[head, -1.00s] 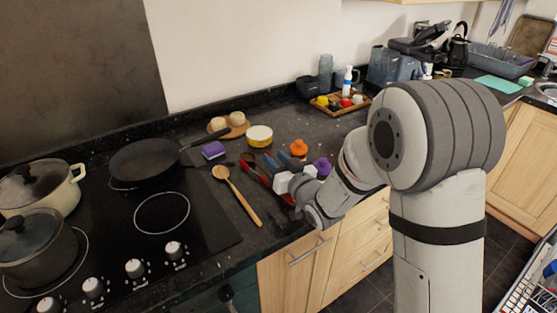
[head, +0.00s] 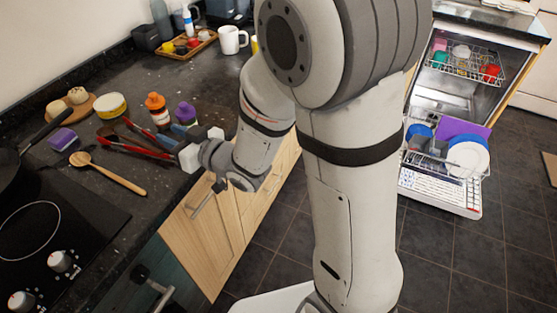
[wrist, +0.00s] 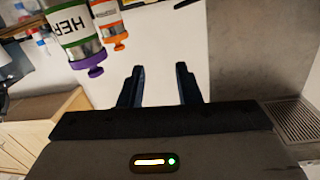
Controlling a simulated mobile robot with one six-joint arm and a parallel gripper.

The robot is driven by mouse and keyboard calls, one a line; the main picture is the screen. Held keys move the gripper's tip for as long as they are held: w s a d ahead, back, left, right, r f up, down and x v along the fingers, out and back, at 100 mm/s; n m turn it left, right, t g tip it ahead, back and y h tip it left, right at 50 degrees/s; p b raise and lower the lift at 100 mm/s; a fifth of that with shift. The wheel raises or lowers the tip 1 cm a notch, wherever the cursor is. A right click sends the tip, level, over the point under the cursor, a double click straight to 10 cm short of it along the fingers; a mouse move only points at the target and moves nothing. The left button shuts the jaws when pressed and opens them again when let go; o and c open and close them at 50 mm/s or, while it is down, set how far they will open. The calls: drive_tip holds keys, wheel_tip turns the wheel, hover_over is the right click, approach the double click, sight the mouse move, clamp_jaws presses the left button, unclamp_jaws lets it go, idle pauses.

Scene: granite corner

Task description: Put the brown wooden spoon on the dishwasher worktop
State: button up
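The brown wooden spoon (head: 112,176) lies flat on the dark granite counter in the head view, its bowl toward the back left and its handle toward the front edge. My gripper (head: 188,150) is over the counter's front edge, to the right of the spoon and apart from it. In the wrist view my gripper (wrist: 157,88) has its two dark fingers spread, with nothing between them. The open dishwasher (head: 450,130) stands at the right with its racks showing. A strip of worktop (head: 492,20) shows above it, partly cut off by the frame.
A white mug (head: 231,40) is farther back. The dishwasher's lowered door and pulled-out rack jut over the floor.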

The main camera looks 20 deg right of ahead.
drive_tip(key=w+d+m+h, duration=0.2)
drive_tip(key=d+h, duration=0.4)
drive_tip(key=d, duration=0.2)
drive_tip(key=s+d+f+m+g+h, duration=0.1)
drive_tip(key=s+d+m+g+h, duration=0.3)
drive_tip(key=s+d, duration=0.4)
drive_tip(key=d+g+h, duration=0.1)
drive_tip(key=d+h, duration=0.1)
drive_tip(key=d, duration=0.3)
drive_tip(key=shift+s+d, duration=0.2)
drive_tip(key=shift+d, duration=0.1)
drive_tip(key=s+d+g, duration=0.1)
drive_tip(key=s, duration=0.2)
drive_tip(key=s+m+g, duration=0.1)
drive_tip(key=s+g, duration=0.1)
drive_tip(key=s, duration=0.2)
drive_tip(key=s+d+r+g, duration=0.1)
drive_tip(key=s, duration=0.3)
drive_tip(key=shift+s+d+m+g, duration=0.1)
drive_tip(key=shift+d+m+g, duration=0.2)
drive_tip(key=shift+d+g, duration=0.1)
drive_tip(key=shift+c, duration=0.7)
drive_tip(key=shift+s, duration=0.15)
drive_tip(key=shift+c, duration=0.7)
drive_tip(key=shift+a, duration=0.1)
drive_tip(key=shift+c, duration=0.3)
